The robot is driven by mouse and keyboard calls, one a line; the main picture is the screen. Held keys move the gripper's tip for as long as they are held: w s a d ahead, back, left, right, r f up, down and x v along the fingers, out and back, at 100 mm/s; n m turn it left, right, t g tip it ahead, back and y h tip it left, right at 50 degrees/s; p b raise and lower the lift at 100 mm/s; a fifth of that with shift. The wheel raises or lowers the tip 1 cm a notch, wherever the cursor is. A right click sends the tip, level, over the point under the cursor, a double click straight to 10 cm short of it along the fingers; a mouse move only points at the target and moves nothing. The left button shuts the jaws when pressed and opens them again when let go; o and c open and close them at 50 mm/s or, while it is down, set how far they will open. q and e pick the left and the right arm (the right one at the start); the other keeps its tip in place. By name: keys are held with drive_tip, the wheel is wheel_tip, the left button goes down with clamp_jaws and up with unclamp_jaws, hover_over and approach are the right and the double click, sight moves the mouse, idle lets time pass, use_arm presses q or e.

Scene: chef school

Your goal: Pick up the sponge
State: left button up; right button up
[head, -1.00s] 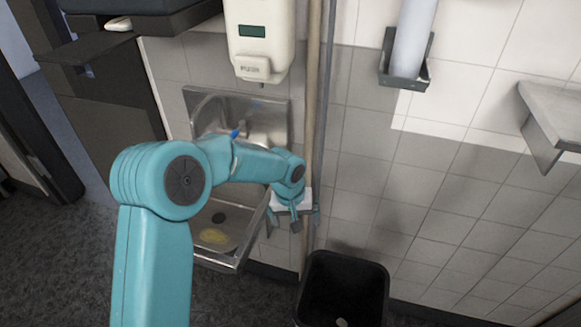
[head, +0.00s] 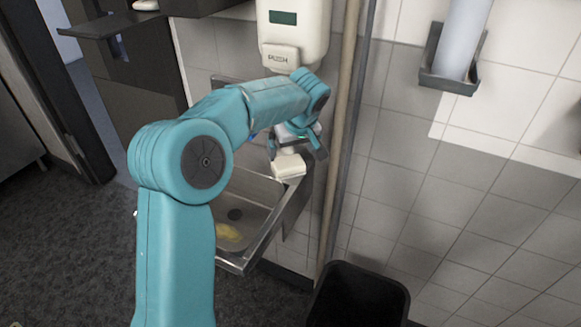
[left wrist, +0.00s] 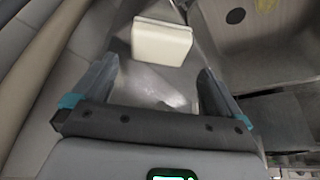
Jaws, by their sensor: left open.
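A yellow, flat item (head: 228,232), which looks like a sponge, lies in the basin of the steel sink (head: 255,250). It also shows at the top of the left wrist view (left wrist: 265,5). A white block (head: 288,166), which could be a sponge or soap, is at the sink's right side. My left gripper (head: 297,148) is open just above and behind this block. In the left wrist view the block (left wrist: 160,42) is just past the open fingertips, between them and apart from them. My right gripper is not in view.
A soap dispenser (head: 293,30) hangs on the wall above my left gripper. A wooden pole (head: 345,130) stands close to its right. A black bin (head: 358,298) is below right. A tube holder (head: 450,65) is on the tiled wall.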

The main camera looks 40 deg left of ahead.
sight(288, 160)
use_arm(q)
drive_tip(key=x, duration=0.6)
drive_tip(key=shift+w+a+f, duration=0.15)
drive_tip(key=shift+a+f, duration=0.05)
drive_tip(key=c, duration=0.8)
drive_tip(key=shift+c, duration=0.2)
drive_tip(key=shift+r, duration=0.15)
drive_tip(key=shift+r, duration=0.6)
wheel_tip(288, 160, up, 2)
drive_tip(key=shift+r, duration=0.2)
drive_tip(key=s+d+b, duration=0.1)
drive_tip(key=s+d, duration=0.3)
drive_tip(key=d, duration=0.4)
drive_tip(key=s+d+b, duration=0.2)
drive_tip(key=s+d, duration=0.2)
drive_tip(key=d, duration=0.4)
drive_tip(key=shift+s, duration=0.15)
drive_tip(key=shift+f, duration=0.15)
